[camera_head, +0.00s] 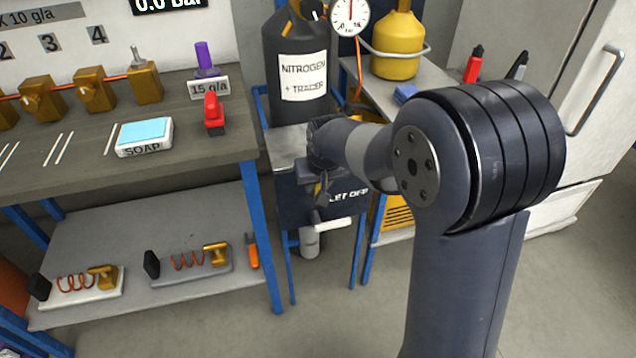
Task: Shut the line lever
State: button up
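A white lever handle (328,225) sticks out to the right, below a dark panel (347,203) whose partly hidden lettering ends in "LET OFF". A grey pipe end (309,242) hangs below the handle. No label readable here names it the line lever. My gripper (318,190) is in front of the panel, just above the white handle, with my forearm reaching in from the right. The fingers are small, dark and partly hidden by my wrist, so I cannot tell whether they are open or touching the handle.
A black nitrogen cylinder (283,62) stands behind, with a gauge (350,15) and yellow cylinder (397,45) to its right. The left bench (60,178) carries brass valves (95,92), a soap box (145,138) and a red tool (213,115). Floor is clear in front.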

grip_shut()
jog(key=shift+d, duration=0.15)
dwell(0.4)
jog(key=shift+w+d+f+m+g+y+b, duration=0.2)
jog(key=shift+d+f+m+g+y+b, duration=0.4)
jog(key=shift+y+b, duration=1.9)
jog(key=shift+w+d+f+m+g+y+b, duration=0.25)
jog(key=shift+d+f+m+y+b, duration=0.7)
jog(key=shift+y+b, duration=1.55)
jog(key=shift+w+d+f+m+g+y+b, duration=0.3)
jog(key=shift+d+f+m+y+b, duration=0.9)
jog(key=shift+y, duration=2.1)
jog(key=shift+s+a+r+n+b, duration=0.1)
jog(key=shift+a+r+n+b, duration=0.15)
jog(key=shift+a+n+b, duration=0.3)
jog(key=shift+o, duration=1.6)
grip_release()
